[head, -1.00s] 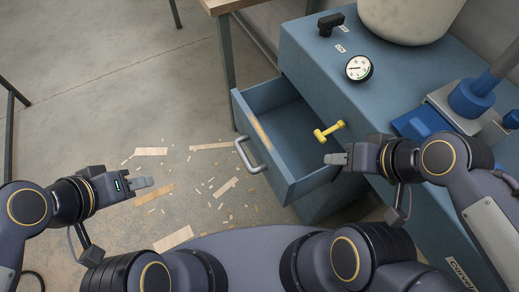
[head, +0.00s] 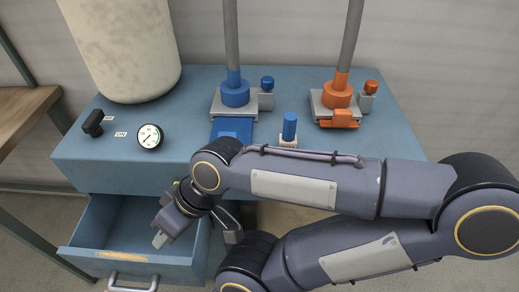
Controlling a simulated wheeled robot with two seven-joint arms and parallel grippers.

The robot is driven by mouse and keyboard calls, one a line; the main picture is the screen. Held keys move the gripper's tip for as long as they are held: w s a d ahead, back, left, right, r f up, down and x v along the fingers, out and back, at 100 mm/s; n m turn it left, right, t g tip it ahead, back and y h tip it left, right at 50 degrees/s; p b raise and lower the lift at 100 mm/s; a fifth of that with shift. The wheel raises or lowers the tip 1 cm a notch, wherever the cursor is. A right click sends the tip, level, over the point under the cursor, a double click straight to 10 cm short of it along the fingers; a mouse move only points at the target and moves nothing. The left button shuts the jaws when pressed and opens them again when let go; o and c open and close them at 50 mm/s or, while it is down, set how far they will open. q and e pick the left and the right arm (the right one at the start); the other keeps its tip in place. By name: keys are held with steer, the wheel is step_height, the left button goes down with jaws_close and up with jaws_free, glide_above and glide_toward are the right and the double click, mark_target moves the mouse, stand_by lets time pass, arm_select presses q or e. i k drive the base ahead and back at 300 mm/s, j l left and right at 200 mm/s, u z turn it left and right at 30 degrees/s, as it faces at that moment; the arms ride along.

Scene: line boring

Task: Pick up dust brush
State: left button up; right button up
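I cannot make out a dust brush in the head view. My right gripper (head: 161,239) points down over the open blue drawer (head: 112,222), near its right side. The wrist and forearm cover part of the drawer's right side and the cabinet front. A tan dusty strip (head: 125,256) lies along the drawer's front edge. My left gripper is out of view.
The blue cabinet top (head: 185,95) carries a pale cylinder (head: 130,45), a round gauge (head: 150,137), a black knob (head: 93,123), a blue clamp (head: 235,95), a blue-capped part (head: 289,128) and an orange clamp (head: 341,95). A wooden table (head: 22,112) stands at left.

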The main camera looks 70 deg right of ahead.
mark_target(288, 138)
steer(key=z, duration=0.4)
steer(key=j+z, duration=0.15)
steer(key=z, duration=0.6)
steer(key=j+z, duration=0.15)
steer(key=z, duration=0.25)
steer(key=i+l+z, duration=0.1)
steer(key=l+z, duration=0.3)
steer(key=i+l+z, duration=0.15)
steer(key=z, duration=0.3)
steer(key=k+j, duration=0.3)
steer(key=i+l+u, duration=0.15)
steer(key=u, duration=0.15)
steer(key=i+l+u, duration=0.1)
steer(key=l+u, duration=0.15)
steer(key=u, duration=1.1)
steer(key=j+z, duration=0.15)
steer(key=z, duration=0.25)
steer(key=j+z, duration=0.1)
steer(key=z, duration=0.3)
steer(key=j+z, duration=0.15)
steer(key=z, duration=0.3)
steer(key=k+j+z, duration=0.1)
steer(key=z, duration=0.3)
steer(key=i+l, duration=0.3)
steer(key=l, duration=0.15)
